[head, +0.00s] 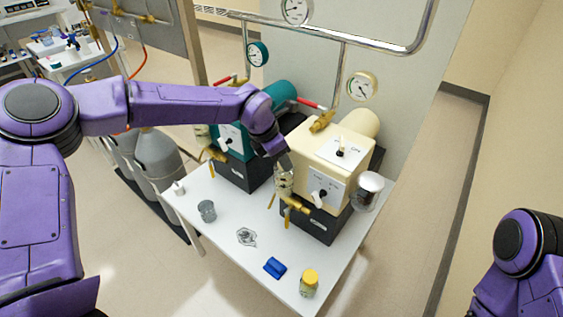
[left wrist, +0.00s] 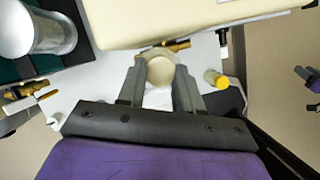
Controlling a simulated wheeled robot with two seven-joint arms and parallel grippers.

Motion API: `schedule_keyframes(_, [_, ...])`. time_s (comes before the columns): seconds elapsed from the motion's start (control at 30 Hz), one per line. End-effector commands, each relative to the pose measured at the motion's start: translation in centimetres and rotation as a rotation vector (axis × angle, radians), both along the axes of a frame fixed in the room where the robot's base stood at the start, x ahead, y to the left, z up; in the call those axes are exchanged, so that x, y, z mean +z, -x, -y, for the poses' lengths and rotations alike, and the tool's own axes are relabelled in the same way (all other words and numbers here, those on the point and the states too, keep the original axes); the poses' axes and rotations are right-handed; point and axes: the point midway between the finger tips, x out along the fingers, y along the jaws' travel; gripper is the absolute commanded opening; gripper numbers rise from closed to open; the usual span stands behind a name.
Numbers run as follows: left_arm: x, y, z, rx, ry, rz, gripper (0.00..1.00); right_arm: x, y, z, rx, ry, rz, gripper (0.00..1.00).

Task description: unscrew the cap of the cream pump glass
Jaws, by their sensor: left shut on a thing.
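The cream pump (head: 322,160) stands at the back right of the white table. A clear sight glass (head: 284,184) with brass fittings is at its front left side. My left gripper (head: 283,158) is directly above this glass, pointing down. In the left wrist view my left gripper (left wrist: 160,78) is shut on a round cream-coloured cap (left wrist: 159,71), with one finger on each side. The gripper hides the cap in the head view. Whether the cap still sits on the glass cannot be told. My right arm shows at the lower right, but its gripper is out of view.
A teal pump (head: 235,140) stands left of the cream one. A silver-topped canister (head: 369,190) hangs at the cream pump's right. A grey cup (head: 207,211), crumpled clear piece (head: 246,237), blue block (head: 275,268) and yellow-lidded jar (head: 309,283) stand along the table front.

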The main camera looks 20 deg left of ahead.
Motion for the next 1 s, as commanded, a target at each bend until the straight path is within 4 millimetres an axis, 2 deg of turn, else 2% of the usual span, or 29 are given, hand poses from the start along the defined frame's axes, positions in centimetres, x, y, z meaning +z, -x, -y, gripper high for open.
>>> schedule_keyframes(0.03, [-0.4, -0.1, 0.0, 0.035, -0.001, 0.006, 0.0, -1.1, 0.0, 0.0, 0.0, 0.0, 0.0, 0.43])
schedule_keyframes(0.67, [-0.4, -0.1, 0.5, 0.576, 0.0, 0.009, 0.0, -7.4, 0.0, 0.0, 0.0, 0.0, 0.0, 0.43])
schedule_keyframes(0.87, [-0.3, -0.1, 0.7, 0.81, 0.0, 0.01, 0.0, -9.4, 0.0, 0.0, 0.0, 0.0, 0.0, 0.43])
schedule_keyframes(1.0, [-0.4, -0.1, 0.8, 1.036, 0.0, 0.012, 0.0, -10.8, 0.0, 0.0, 0.0, 0.0, 0.0, 0.43])
